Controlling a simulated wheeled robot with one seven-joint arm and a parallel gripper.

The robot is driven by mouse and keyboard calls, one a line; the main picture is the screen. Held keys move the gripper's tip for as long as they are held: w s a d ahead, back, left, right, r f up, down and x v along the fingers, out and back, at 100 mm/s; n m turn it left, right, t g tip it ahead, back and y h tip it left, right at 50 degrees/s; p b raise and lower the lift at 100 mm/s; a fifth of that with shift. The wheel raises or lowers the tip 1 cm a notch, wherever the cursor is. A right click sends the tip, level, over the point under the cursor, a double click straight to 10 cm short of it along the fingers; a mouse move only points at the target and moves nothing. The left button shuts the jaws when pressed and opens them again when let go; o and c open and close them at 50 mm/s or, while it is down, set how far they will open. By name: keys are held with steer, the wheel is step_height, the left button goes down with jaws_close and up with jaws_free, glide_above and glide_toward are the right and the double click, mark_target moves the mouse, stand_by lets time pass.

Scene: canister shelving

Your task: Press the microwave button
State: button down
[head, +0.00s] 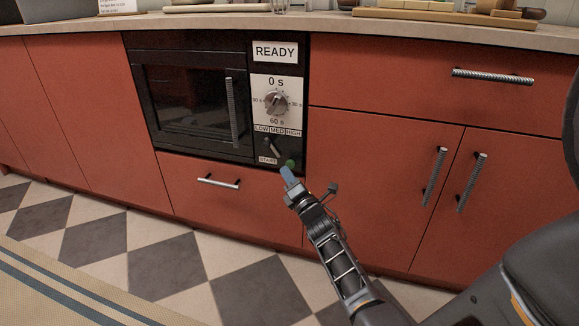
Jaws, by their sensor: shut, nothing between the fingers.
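The black microwave (190,95) is built into the red cabinets, with its door shut and a vertical handle. Its control panel on the right has a READY sign (276,52), a round timer dial (277,103) and a lever below a LOW MED HIGH label. A green button (289,163) sits at the bottom right of the panel, beside the START label (268,160). My gripper (287,174) is shut and empty, with its bluish fingertips just below the green button. I cannot tell whether they touch it.
A red drawer with a handle (219,182) is below the microwave. Red cabinet doors with handles (434,177) stand to the right. The countertop (400,29) above holds wooden boards. The checkered floor is clear, with a striped rug (60,290) at the lower left.

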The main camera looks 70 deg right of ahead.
steer(key=shift+d, duration=0.15)
steer(key=shift+d, duration=0.25)
steer(key=shift+d, duration=0.5)
stand_by(0.9)
steer(key=shift+a, duration=0.1)
steer(key=shift+a+b, duration=0.45)
steer(key=shift+a, duration=0.35)
steer(key=a+b, duration=0.2)
steer(key=a, duration=0.3)
steer(key=shift+s+b, duration=0.2)
steer(key=shift+b, duration=0.15)
